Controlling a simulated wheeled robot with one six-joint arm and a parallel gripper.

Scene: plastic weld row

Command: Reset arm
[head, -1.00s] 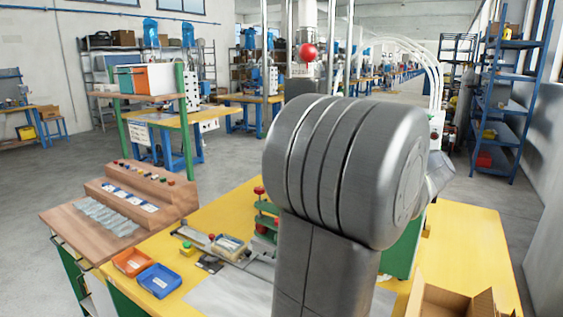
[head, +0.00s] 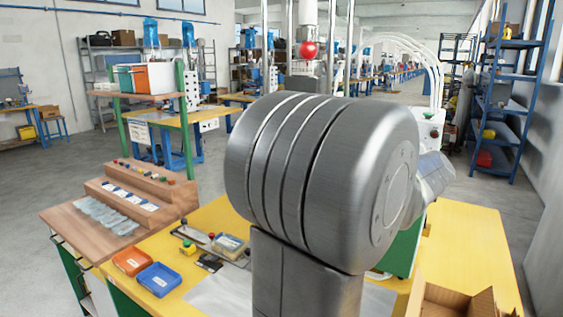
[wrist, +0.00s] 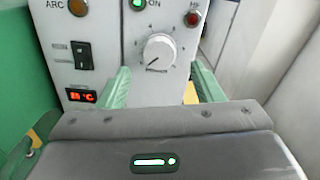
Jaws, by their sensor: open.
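My gripper (wrist: 163,80) shows in the wrist view as a grey body with a small lit green strip and two green fingers spread apart. It is open, and nothing shows between the fingers. Beyond it is a white control panel (wrist: 130,45) with a round dial (wrist: 159,53), a black switch, a red temperature display (wrist: 81,96) and several indicator lights. I cannot tell whether the fingers touch the panel. In the head view my grey arm fills the middle and hides part of the machine; my gripper is not visible there.
The yellow workbench (head: 467,240) carries an orange tray (head: 132,261), a blue tray (head: 159,280) and an open cardboard box (head: 450,300). A stepped wooden rack (head: 150,195) stands at the left. A blue shelf unit (head: 510,100) stands at the right. Grey floor is open around the bench.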

